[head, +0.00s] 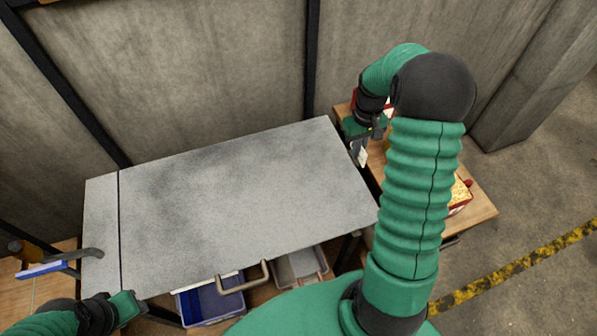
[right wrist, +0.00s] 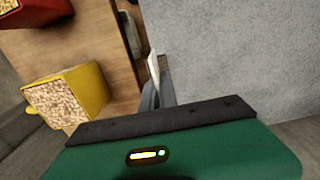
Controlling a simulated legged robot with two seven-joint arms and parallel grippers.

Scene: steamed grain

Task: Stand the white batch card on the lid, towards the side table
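The lid (head: 230,200) is a wide, flat grey panel with a beige handle (head: 245,278) at its front edge; its top is bare. My right gripper (head: 358,145) is at the lid's right edge, by the side table. It is shut on the white batch card (head: 362,156), which also shows edge-on between the fingers in the right wrist view (right wrist: 154,68). The wooden side table (head: 482,205) is right of the lid, partly hidden by my right arm. My left gripper (head: 125,304) is low at the lid's front left; its fingers are not clear.
A yellow box of grain (right wrist: 70,95) and a red container (right wrist: 30,12) stand on the side table. A blue bin (head: 212,300) and a pale bin (head: 300,266) sit below the lid's front edge. A blue-and-grey tool (head: 42,269) is at the far left.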

